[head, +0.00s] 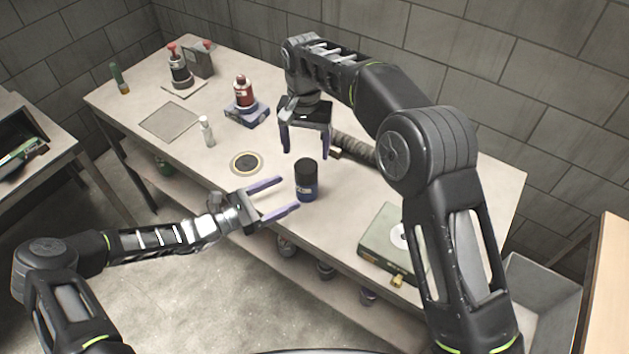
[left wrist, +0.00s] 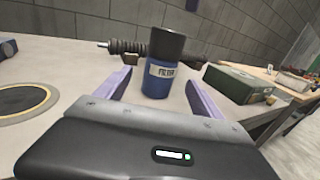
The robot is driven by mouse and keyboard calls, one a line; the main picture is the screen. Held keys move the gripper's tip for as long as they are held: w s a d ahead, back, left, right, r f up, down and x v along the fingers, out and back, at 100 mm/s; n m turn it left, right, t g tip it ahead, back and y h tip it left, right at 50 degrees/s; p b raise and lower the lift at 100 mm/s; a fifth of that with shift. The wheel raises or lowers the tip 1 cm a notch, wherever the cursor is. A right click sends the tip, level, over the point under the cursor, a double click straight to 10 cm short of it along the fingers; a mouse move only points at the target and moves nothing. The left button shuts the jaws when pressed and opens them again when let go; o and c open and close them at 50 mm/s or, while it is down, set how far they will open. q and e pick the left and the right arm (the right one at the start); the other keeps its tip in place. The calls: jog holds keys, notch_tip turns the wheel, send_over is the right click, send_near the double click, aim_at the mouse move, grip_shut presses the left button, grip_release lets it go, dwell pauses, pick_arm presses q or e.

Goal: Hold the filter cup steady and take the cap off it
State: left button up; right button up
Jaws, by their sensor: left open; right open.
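The filter cup (head: 306,188) stands upright near the front edge of the table, blue below with a pale label. Its black cap (head: 306,167) sits on top. In the left wrist view the label on the cup (left wrist: 158,87) reads "FILTER", and the cap (left wrist: 166,45) is on it. My left gripper (head: 290,193) is open and level, its purple fingers pointing at the cup from the left; in the wrist view the cup shows between and beyond the fingers. My right gripper (head: 306,155) is open and points down above and behind the cap, apparently not touching it.
A round dark disc with a pale rim (head: 246,162) lies left of the cup. A dark ribbed rod (head: 355,150) lies behind it. A green box (head: 388,240) is at the right. A white bottle (head: 207,131) and a red-topped bottle on a blue block (head: 246,113) stand farther left.

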aim_at(297, 187)
pick_arm(q)
jog(key=shift+a, duration=0.15)
jog(key=shift+x, duration=3.95)
jog(key=shift+c, duration=0.5)
grip_shut()
